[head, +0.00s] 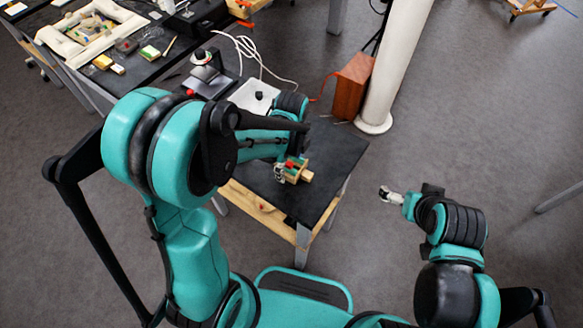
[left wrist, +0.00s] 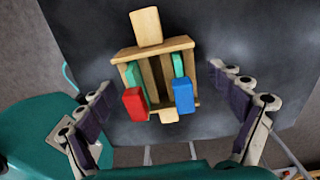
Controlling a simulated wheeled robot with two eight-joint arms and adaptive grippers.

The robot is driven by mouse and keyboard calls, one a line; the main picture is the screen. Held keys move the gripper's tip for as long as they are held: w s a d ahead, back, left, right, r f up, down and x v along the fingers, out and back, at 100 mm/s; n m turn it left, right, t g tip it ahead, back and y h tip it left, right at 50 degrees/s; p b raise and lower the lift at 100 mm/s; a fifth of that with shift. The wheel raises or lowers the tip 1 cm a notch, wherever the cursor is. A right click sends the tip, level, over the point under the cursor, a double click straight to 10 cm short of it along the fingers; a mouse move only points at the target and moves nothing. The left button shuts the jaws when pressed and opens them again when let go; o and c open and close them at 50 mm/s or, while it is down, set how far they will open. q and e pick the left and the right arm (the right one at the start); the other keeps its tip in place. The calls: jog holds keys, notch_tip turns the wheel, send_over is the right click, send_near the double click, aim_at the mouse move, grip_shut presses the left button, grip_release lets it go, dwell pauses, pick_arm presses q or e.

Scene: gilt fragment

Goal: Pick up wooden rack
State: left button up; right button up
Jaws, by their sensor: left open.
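The wooden rack (left wrist: 151,53) lies on the dark table (head: 262,182) below my left gripper. It is a light wood frame with slats. A red block (left wrist: 134,104), a blue block (left wrist: 183,95) and green pieces sit at its sides, and a pale wood block sticks out at its far end. In the head view the rack (head: 306,176) is small and partly hidden by my left arm. My left gripper (left wrist: 172,112) is open, with one finger on each side of the rack and gaps to both. My right gripper (head: 385,194) is over the floor, right of the table; its jaws are too small to read.
A white device (head: 252,97) with cables is at the table's back left. A brown box (head: 351,87) stands beside a white column (head: 395,65) behind the table. Another table with a tray (head: 75,55) and small items is at upper left. The floor at right is mostly clear.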

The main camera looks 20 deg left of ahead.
pick_arm(q)
jog(key=shift+c, duration=0.4)
jog(key=c, duration=1.2)
jog(key=shift+r, duration=0.1)
